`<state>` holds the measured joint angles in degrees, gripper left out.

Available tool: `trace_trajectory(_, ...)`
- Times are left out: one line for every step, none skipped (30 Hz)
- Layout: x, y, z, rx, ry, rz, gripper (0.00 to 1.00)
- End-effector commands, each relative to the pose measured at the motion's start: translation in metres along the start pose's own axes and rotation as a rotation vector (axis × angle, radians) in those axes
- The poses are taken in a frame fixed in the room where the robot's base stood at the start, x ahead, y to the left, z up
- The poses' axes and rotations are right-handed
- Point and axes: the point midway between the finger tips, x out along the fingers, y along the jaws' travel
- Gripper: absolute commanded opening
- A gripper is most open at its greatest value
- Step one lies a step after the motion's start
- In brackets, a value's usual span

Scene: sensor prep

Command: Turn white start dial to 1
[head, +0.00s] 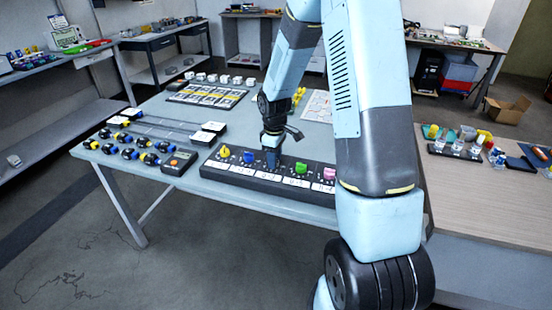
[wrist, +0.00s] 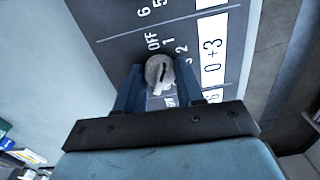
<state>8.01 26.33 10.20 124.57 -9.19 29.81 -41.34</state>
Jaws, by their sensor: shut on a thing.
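The white start dial (wrist: 158,74) sits between the two fingers of my gripper (wrist: 158,80) in the wrist view, and the fingers are shut on it. A dark pointer line on the dial's face slants up and slightly right, roughly toward the printed 1. OFF is printed just left of the 1, with 2 and 3 to its right. In the head view my gripper (head: 271,158) is down at the dark dial panel (head: 213,166) and hides the white dial. A card reading "0+3" lies right of the dial in the wrist view.
Yellow (head: 224,152) and blue (head: 249,156) dials stand left of my gripper on the panel; green (head: 301,168) and pink (head: 329,173) dials stand to the right. A small orange-buttoned box (head: 179,162) is beside the panel. My arm covers part of the table's right side.

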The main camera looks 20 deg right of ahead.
Motion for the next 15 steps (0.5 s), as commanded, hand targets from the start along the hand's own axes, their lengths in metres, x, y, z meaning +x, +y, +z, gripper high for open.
trace_trajectory(0.0001,-0.002,-0.0017,0.014,0.001,-0.002,0.07)
trace_trajectory(0.0002,-0.0019,-0.0016,0.023,0.001,-0.002,0.07)
trace_trajectory(0.0002,-0.0019,-0.0016,0.035,0.001,-0.002,0.07)
trace_trajectory(0.0002,-0.0019,-0.0016,0.043,0.001,-0.002,0.07)
trace_trajectory(0.0002,-0.0019,-0.0016,0.049,0.001,-0.002,0.07)
trace_trajectory(0.0002,-0.0019,-0.0017,0.055,0.001,-0.002,0.07)
trace_trajectory(0.0002,-0.0019,-0.0017,0.059,0.001,-0.002,0.07)
trace_trajectory(0.0002,-0.0019,-0.0018,0.062,0.001,-0.002,0.07)
trace_trajectory(0.0002,-0.0019,-0.0018,0.065,0.002,-0.002,0.07)
trace_trajectory(0.0002,-0.0019,-0.0019,0.067,0.002,-0.002,0.07)
trace_trajectory(0.0002,-0.0019,-0.0019,0.067,0.002,-0.002,0.07)
trace_trajectory(0.0002,-0.0019,-0.0019,0.068,0.002,-0.002,0.07)
trace_trajectory(0.0002,-0.002,-0.002,0.068,0.002,-0.002,0.07)
trace_trajectory(0.0002,-0.0019,-0.002,0.068,0.002,-0.002,0.07)
trace_trajectory(0.0002,-0.002,-0.0021,0.068,0.002,-0.002,0.07)
